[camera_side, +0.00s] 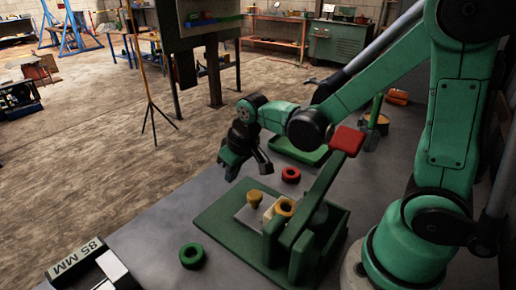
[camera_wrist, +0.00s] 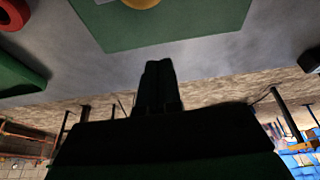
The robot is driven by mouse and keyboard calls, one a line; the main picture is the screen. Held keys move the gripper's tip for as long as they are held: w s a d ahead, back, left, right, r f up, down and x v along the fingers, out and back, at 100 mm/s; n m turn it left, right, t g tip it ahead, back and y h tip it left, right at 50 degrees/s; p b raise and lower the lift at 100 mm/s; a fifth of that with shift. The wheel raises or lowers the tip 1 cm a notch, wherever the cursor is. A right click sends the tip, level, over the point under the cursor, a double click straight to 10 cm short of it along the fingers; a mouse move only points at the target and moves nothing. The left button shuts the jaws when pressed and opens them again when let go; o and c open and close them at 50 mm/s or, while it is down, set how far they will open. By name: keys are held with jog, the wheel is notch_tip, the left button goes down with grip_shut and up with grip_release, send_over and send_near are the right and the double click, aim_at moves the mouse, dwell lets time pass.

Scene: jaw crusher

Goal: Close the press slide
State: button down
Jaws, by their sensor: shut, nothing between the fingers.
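The press stands on the bench in the side view, with a green base plate (camera_side: 218,222), dark green upright walls (camera_side: 305,250) and a slanted lever ending in a red block (camera_side: 347,140). A pale plate (camera_side: 246,217) lies on the base, with a brass knob (camera_side: 255,198) on it. Beside it a brass ring (camera_side: 285,207) sits on a cream block. I cannot tell which part is the slide. My gripper (camera_side: 245,172) hangs above and behind the base plate, apart from the press. In the wrist view its fingers (camera_wrist: 158,72) are shut and empty, and the base plate (camera_wrist: 165,30) shows beyond them.
A red ring (camera_side: 290,175) lies behind the press, and a green ring (camera_side: 192,255) lies at its front left. A green tray (camera_side: 300,150) is farther back. A block marked 85 MM (camera_side: 78,262) is at the front left. Bare bench surrounds the base plate's left side.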

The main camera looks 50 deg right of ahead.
aim_at(260, 204)
jog(key=v, duration=0.9)
jog(key=x, duration=1)
jog(key=shift+w+a, duration=0.15)
jog(key=shift+w, duration=0.1)
jog(key=s, duration=0.3)
jog(key=shift+s, duration=0.55)
jog(key=shift+s, duration=2.5)
